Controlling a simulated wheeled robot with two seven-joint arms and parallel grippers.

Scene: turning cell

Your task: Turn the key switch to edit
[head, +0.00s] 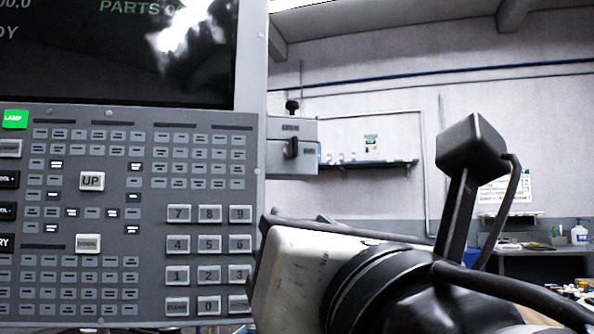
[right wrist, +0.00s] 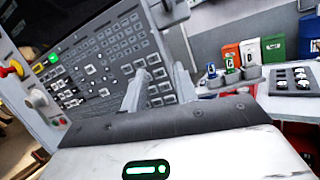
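The key switch is a black knob (head: 291,147) on a small grey box (head: 272,158) fixed to the right side of the control panel. The knob stands roughly upright, and the small labels above it and to its right are too small to read. The box also shows at the top edge of the right wrist view (right wrist: 168,14), partly cut off. My right gripper (right wrist: 159,84) is open and empty, its two fingers apart in front of the panel keys, below the box. In the head view its white wrist housing hides the fingers. My left gripper is not in view.
The control panel (head: 145,215) with keys and a screen (head: 120,60) fills the left. The right wrist view shows a red emergency button (right wrist: 12,70), coloured bins (right wrist: 250,50) and a grey tray (right wrist: 292,80). A wall shelf (head: 368,164) is behind.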

